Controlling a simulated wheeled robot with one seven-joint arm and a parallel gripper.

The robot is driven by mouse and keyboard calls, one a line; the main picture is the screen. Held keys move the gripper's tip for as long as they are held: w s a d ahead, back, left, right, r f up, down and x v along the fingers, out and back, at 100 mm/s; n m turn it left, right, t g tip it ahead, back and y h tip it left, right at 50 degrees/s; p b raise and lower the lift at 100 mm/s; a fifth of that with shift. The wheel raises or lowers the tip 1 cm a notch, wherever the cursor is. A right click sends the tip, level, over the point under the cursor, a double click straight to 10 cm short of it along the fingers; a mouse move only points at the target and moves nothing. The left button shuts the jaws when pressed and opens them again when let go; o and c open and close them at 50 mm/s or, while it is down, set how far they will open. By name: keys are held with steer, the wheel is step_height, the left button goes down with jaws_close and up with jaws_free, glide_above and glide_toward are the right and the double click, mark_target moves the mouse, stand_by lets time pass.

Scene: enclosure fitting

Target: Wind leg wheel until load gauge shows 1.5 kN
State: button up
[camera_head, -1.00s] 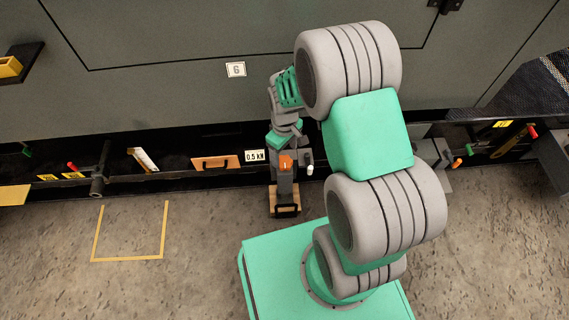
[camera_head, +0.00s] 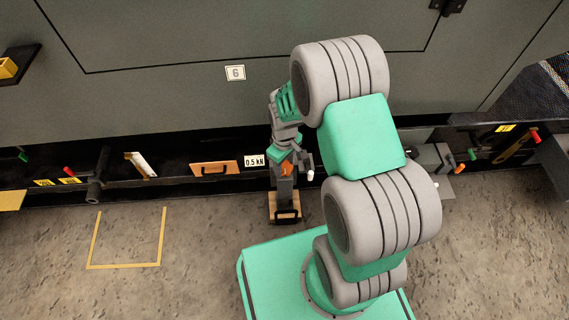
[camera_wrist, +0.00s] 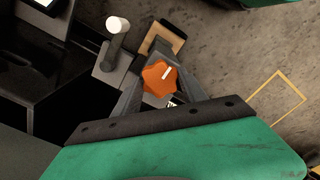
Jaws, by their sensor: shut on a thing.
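The leg wheel (camera_wrist: 160,77) is an orange lobed knob with a white mark, seen close up in the wrist view. My gripper (camera_wrist: 160,88) is shut on it, one dark finger at each side. In the head view the wheel (camera_head: 287,169) shows as a small orange patch, partly hidden by my gripper (camera_head: 287,160). The leg stands on a wooden foot pad (camera_head: 285,216) on the floor.
An orange plate with a handle (camera_head: 214,168) is left of the gauge. A white-capped post (camera_wrist: 117,25) stands close to the wheel. The dark enclosure wall (camera_head: 160,110) runs behind. A yellow floor outline (camera_head: 126,265) lies on open floor at left.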

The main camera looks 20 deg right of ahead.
mark_target(284, 167)
steer(key=c, duration=0.5)
steer(key=shift+r+m+p, duration=0.3)
steer(key=shift+m+p, duration=0.8)
steer(key=shift+m, duration=0.1)
steer(key=shift+c, duration=0.2)
steer(key=m, duration=0.1)
steer(key=m+p, duration=0.1)
steer(key=shift+f+m, duration=0.25)
steer(key=shift+m, duration=0.15)
steer(key=o, duration=1.4)
steer(key=shift+c, duration=0.2)
step_height(284, 167, up, 8)
steer(key=p, duration=0.2)
steer(key=shift+f+p, duration=0.1)
steer(key=shift+p, duration=0.3)
